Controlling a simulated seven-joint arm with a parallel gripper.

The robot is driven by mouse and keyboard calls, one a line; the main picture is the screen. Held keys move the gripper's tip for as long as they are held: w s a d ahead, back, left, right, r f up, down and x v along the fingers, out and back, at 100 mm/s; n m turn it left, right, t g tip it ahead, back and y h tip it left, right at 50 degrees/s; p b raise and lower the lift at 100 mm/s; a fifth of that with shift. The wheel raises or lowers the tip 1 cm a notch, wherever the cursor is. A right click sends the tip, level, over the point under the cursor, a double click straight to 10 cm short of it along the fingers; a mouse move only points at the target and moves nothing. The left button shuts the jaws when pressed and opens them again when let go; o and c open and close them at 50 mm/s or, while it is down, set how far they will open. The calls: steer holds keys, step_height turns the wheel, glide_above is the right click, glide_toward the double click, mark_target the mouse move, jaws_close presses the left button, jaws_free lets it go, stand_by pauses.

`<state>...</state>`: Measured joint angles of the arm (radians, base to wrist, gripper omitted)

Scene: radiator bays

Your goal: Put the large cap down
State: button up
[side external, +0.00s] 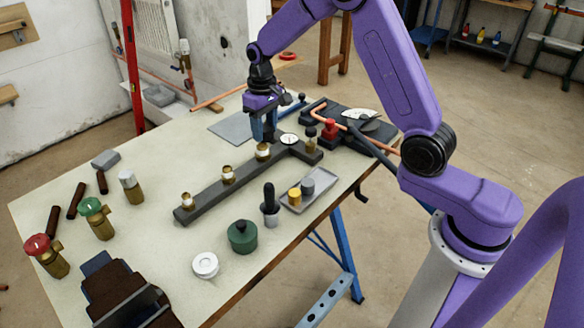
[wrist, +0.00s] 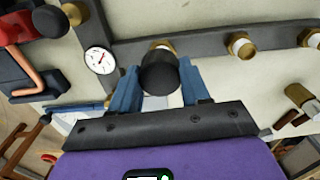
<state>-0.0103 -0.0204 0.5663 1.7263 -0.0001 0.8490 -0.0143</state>
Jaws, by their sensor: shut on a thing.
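My gripper (wrist: 158,90) is shut on a round black cap (wrist: 159,70), seen from above between its two blue fingers in the wrist view. In the side view my gripper (side external: 264,127) is over the far part of the table, just behind the dark manifold bar (side external: 210,201). The cap cannot be made out there. In the wrist view the cap partly covers a brass fitting (wrist: 162,46) on the bar (wrist: 203,41). I cannot tell whether the cap touches the fitting or the bar.
A pressure gauge (side external: 289,139) stands close beside my gripper. More brass fittings (side external: 228,174) line the bar. A grey tray (side external: 291,207) with small parts, a green pot (side external: 243,237) and a white roll (side external: 205,265) are near the front edge. Valves (side external: 97,218) stand at left.

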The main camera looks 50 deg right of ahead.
steer(key=s+d+f, duration=0.2)
steer(key=s+f, duration=0.1)
steer(key=s, duration=1.2)
glide_above(321, 179)
steer(key=shift+f, duration=2.55)
steer(key=shift+f, duration=0.6)
steer(key=o, duration=0.9)
steer(key=shift+o, duration=0.2)
steer(key=shift+r, duration=0.1)
